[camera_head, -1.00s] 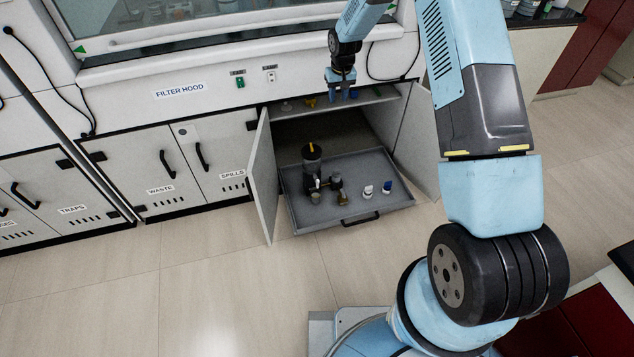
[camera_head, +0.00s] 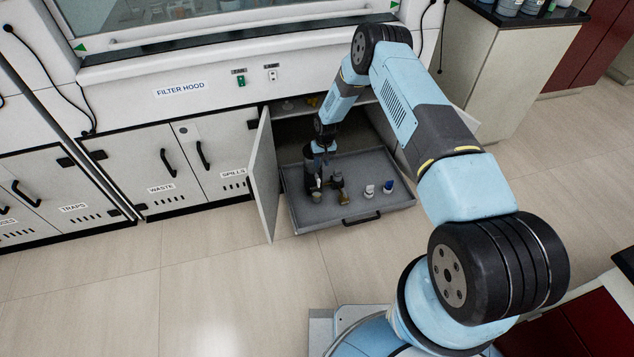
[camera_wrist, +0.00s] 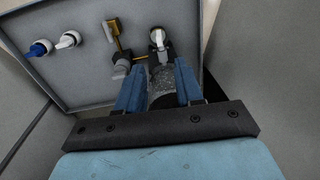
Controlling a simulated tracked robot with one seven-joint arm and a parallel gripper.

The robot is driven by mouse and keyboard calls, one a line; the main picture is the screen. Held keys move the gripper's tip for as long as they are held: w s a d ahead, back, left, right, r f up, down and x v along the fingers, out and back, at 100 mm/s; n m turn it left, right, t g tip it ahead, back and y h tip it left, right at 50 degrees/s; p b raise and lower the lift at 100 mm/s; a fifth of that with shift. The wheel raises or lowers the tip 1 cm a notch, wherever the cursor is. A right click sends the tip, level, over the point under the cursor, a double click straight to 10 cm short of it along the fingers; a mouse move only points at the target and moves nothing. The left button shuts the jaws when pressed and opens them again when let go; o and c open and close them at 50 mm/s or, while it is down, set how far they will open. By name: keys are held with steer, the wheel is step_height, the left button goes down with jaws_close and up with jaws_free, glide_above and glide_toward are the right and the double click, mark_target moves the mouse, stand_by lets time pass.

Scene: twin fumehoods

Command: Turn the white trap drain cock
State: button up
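In the wrist view a small white cock-like piece (camera_wrist: 157,37) with a dark ring shows just beyond my fingertips, at the end of a grey cylindrical trap body (camera_wrist: 163,78). My gripper (camera_wrist: 159,66) has its two blue fingers apart, one on each side of the grey body in the picture; contact cannot be told. In the head view my gripper (camera_head: 322,148) is over the dark trap assembly on the tray, and the arm hides part of it. A separate white fitting (camera_head: 369,190), also in the wrist view (camera_wrist: 68,40), stands right of it in the head view.
The grey pull-out tray (camera_head: 285,190) sits in the open cupboard, with the open left door (camera_head: 263,175) beside it. A blue-topped fitting (camera_head: 389,187) and a brass valve piece (camera_wrist: 113,30) are also on the tray.

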mark_target(319, 180)
steer(key=f, duration=0.9)
steer(key=a+f, duration=0.1)
steer(key=f, duration=0.3)
steer(key=shift+s+f, duration=0.1)
steer(key=shift+f, duration=0.15)
steer(key=shift+c, duration=0.4)
jaws_close()
steer(key=shift+a, duration=0.1)
